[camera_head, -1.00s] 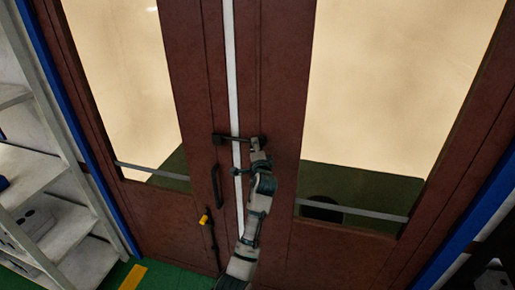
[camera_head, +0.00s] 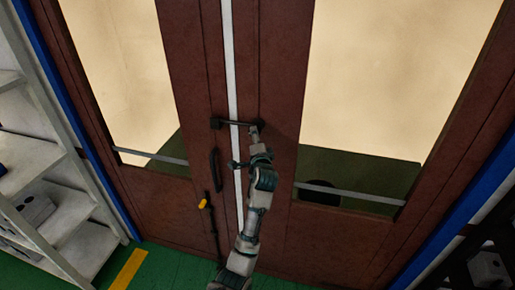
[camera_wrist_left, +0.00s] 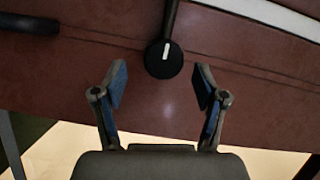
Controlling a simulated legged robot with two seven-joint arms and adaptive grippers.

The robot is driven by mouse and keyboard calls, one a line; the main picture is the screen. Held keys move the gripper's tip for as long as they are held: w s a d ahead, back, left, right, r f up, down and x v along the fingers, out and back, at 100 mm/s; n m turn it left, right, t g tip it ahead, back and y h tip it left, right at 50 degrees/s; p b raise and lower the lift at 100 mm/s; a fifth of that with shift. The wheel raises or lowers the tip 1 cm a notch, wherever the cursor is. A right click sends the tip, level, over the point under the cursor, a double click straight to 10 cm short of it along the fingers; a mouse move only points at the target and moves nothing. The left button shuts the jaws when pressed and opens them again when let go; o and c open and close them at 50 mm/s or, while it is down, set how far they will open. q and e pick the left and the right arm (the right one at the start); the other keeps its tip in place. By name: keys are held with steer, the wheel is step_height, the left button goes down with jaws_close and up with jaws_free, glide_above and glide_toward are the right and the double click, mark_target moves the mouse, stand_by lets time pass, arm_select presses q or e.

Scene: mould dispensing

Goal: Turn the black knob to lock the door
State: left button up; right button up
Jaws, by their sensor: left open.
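The black knob (camera_wrist_left: 164,59) is a round disc with a white mark, on the brown door (camera_wrist_left: 60,90). A black bar runs from it toward the top of the left wrist view. My left gripper (camera_wrist_left: 161,78) is open, its blue-padded fingers on either side of the knob's lower part and apart from it in the picture. In the head view, the black bar (camera_head: 230,123) lies level across the white strip between the two door leaves. My left gripper (camera_head: 256,137) is at its right end and hides part of the knob. My right gripper is not in view.
A curved black door handle (camera_head: 214,170) is left of my arm, with a yellow-ended lever (camera_head: 204,204) below it. White shelves (camera_head: 60,215) stand at the left. Both door leaves have large windows. Green floor (camera_head: 170,268) shows at the bottom.

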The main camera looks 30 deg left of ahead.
arm_select(q)
steer(key=v, duration=0.7)
steer(key=shift+a, duration=0.1)
